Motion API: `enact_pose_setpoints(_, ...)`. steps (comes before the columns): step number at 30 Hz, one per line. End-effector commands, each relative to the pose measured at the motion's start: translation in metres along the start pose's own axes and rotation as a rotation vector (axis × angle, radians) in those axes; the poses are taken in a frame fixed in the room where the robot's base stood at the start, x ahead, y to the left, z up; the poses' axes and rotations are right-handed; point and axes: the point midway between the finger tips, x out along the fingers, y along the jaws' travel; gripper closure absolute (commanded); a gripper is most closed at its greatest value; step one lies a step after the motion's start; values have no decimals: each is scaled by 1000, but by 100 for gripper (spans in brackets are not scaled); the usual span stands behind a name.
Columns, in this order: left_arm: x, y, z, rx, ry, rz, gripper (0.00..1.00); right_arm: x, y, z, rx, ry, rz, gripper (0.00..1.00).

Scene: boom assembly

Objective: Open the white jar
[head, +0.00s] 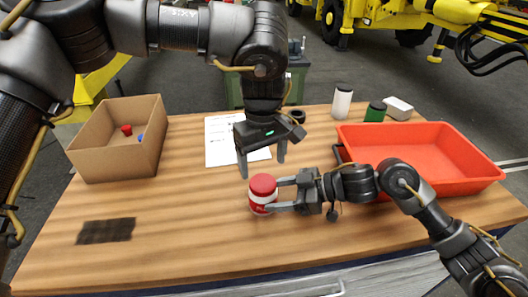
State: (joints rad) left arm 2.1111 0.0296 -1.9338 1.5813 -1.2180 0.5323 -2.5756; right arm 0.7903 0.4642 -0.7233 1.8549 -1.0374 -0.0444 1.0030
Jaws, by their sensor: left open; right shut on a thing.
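A small jar (260,202) with a red lid (263,185) and a red and white body stands upright on the wooden table. My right gripper (283,194) comes in from the right and is shut on the jar, its fingers at the jar's sides. My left gripper (262,164) points down just above and behind the jar, its fingers open and apart, with nothing between them. The lid sits on the jar.
A cardboard box (112,163) with small red and blue items stands at the left. An orange-red tray (430,186) is at the right. A white jar (342,102), a green jar (375,111) and paper (219,145) are behind. A dark patch (106,231) lies front left.

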Motion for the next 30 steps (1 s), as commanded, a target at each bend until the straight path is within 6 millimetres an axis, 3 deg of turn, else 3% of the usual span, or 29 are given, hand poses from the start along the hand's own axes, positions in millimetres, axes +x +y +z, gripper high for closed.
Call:
enact_pose_setpoints(10,49,0,0,-1,-2,-1,24,0,0,2,1,-3,-1,100)
enact_pose_setpoints(22,57,0,0,-1,-1,0,24,0,0,2,1,-3,-1,100)
enact_pose_setpoints(30,57,0,0,-1,-1,1,57,0,0,2,1,-3,-1,100)
